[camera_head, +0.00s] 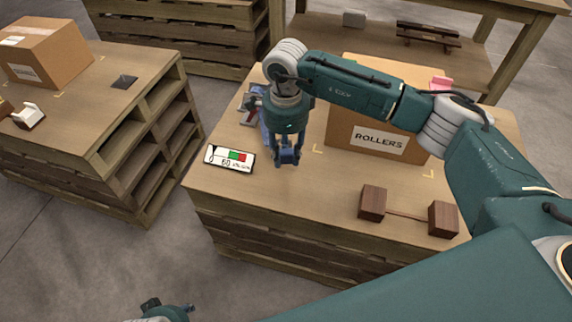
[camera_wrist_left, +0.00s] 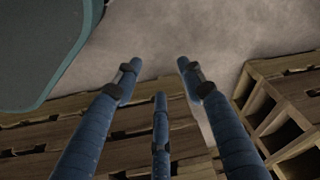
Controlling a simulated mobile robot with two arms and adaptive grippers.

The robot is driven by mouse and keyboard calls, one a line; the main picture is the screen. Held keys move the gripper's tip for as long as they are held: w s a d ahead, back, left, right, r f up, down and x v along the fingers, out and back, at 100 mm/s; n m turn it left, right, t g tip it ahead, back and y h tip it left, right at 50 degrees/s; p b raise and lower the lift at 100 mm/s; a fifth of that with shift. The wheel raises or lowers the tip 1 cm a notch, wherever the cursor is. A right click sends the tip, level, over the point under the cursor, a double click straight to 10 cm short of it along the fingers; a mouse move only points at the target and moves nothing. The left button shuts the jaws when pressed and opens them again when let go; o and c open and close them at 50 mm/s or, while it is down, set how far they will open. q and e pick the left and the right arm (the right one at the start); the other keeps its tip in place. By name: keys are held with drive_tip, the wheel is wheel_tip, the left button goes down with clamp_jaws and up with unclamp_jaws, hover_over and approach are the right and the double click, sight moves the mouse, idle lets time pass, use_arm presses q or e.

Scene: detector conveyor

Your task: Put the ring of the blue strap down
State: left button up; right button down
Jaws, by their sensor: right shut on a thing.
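My right gripper (camera_head: 287,158) points down over the front left part of the middle pallet table (camera_head: 310,197). Its blue fingers are shut on the ring of the blue strap, which is mostly hidden by the fingers. A bit of blue (camera_head: 264,126) shows beside the wrist, too small to tell if it is the strap. My left gripper (camera_head: 168,307) is at the bottom edge, off the table. In the left wrist view its blue fingers (camera_wrist_left: 158,95) are spread apart and empty, above the floor and pallet wood.
A ROLLERS box (camera_head: 378,143) stands behind, right of the right gripper. Two dark wooden blocks (camera_head: 373,203) joined by a thin rod are at the front right. A grey and red device (camera_head: 252,104) stands behind the gripper.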

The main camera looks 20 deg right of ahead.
sight(286, 164)
wheel_tip(286, 164, down, 4)
drive_tip(key=shift+f+b, duration=0.1)
drive_tip(key=shift+b, duration=0.2)
drive_tip(key=shift+f, duration=0.15)
use_arm(q)
drive_tip(key=shift+r, duration=0.95)
use_arm(e)
drive_tip(key=c, duration=1.3)
unclamp_jaws()
use_arm(q)
drive_tip(key=shift+w+r, duration=0.1)
drive_tip(key=shift+r, duration=0.2)
drive_tip(key=f, duration=0.1)
drive_tip(key=f+p, duration=0.1)
drive_tip(key=f, duration=0.3)
drive_tip(key=shift+s+f, duration=0.15)
drive_tip(key=shift+s, duration=0.25)
use_arm(e)
wheel_tip(286, 164, up, 12)
drive_tip(key=shift+r, duration=0.1)
